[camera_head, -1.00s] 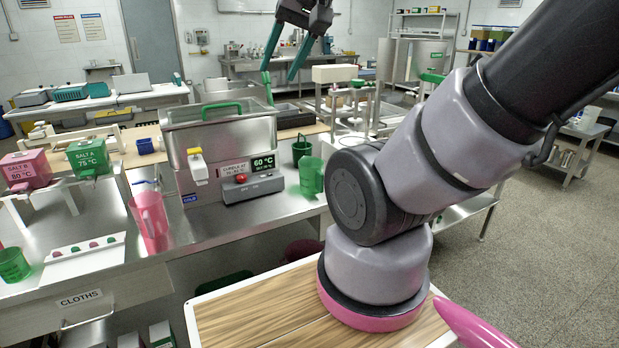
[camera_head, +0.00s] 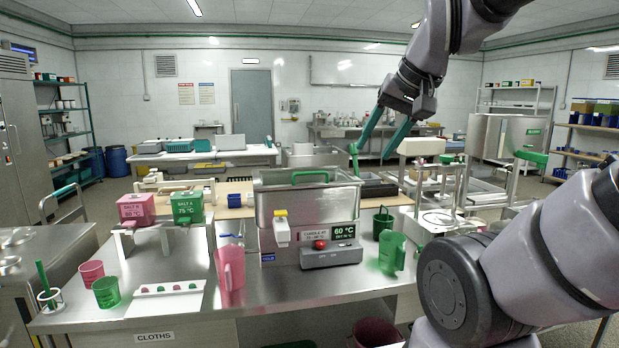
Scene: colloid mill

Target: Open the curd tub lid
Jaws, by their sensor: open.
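A steel tub (camera_head: 285,208) stands on the steel bench at the centre. I take it to be the curd tub, though no readable label confirms this. Its lid has a green bar handle (camera_head: 310,172) on top and appears closed. My gripper (camera_head: 371,152) is in the air, above and to the right of the tub in the picture. Its two long green fingers point down and are spread apart, with nothing between them. The fingers look clear of the lid handle; their exact distance from it is hard to tell.
A 60 °C control box (camera_head: 333,257) sits at the tub's front. A green jug (camera_head: 391,252) stands to its right and a pink jug (camera_head: 230,268) to its left. Pink (camera_head: 136,207) and green (camera_head: 188,207) salt dispensers stand further left. A press-like frame (camera_head: 421,146) stands to the right.

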